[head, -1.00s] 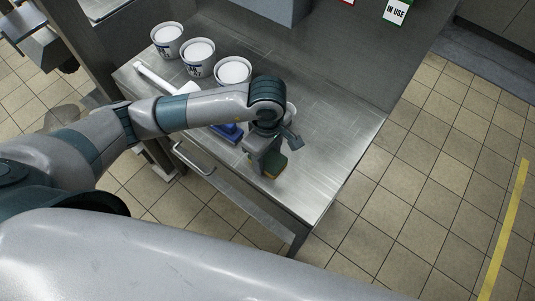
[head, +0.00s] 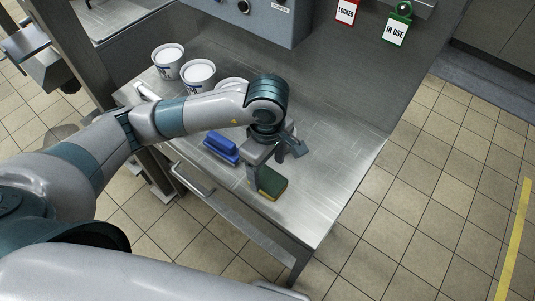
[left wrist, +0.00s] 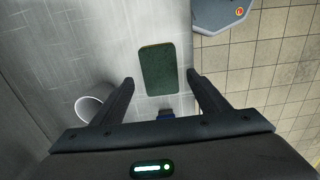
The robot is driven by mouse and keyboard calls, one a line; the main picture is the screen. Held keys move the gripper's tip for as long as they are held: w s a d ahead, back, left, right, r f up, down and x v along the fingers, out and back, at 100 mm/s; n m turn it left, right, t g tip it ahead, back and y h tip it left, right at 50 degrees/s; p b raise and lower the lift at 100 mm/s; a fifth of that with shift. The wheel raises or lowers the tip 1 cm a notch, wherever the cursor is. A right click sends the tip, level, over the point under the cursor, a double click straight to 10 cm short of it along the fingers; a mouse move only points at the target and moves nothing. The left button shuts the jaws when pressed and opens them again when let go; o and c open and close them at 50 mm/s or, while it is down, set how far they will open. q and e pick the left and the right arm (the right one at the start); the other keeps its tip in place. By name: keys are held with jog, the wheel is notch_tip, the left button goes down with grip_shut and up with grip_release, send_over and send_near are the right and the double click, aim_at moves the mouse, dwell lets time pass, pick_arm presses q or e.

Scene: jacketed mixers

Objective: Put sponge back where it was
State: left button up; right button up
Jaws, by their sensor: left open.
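The sponge (head: 271,182), green on top with a yellow side, lies flat on the steel table near its front edge. It also shows in the left wrist view (left wrist: 158,68) as a dark green rectangle. My left gripper (head: 273,160) is open and empty above the sponge. In the left wrist view my left gripper (left wrist: 160,78) has its fingers spread on either side of the sponge's outline, with a gap to each. My right gripper is not in view.
A blue brush (head: 221,147) lies on the steel table (head: 325,165) left of the sponge. White tubs (head: 168,61) stand at the back left, partly behind my arm. The table's right side is clear. A grey control box (head: 245,18) overhangs the back.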

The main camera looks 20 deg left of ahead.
aim_at(268, 179)
pick_arm(q)
notch_tip(268, 179, up, 7)
jog(key=b, duration=0.1)
jog(key=shift+b, duration=0.3)
dwell(0.6)
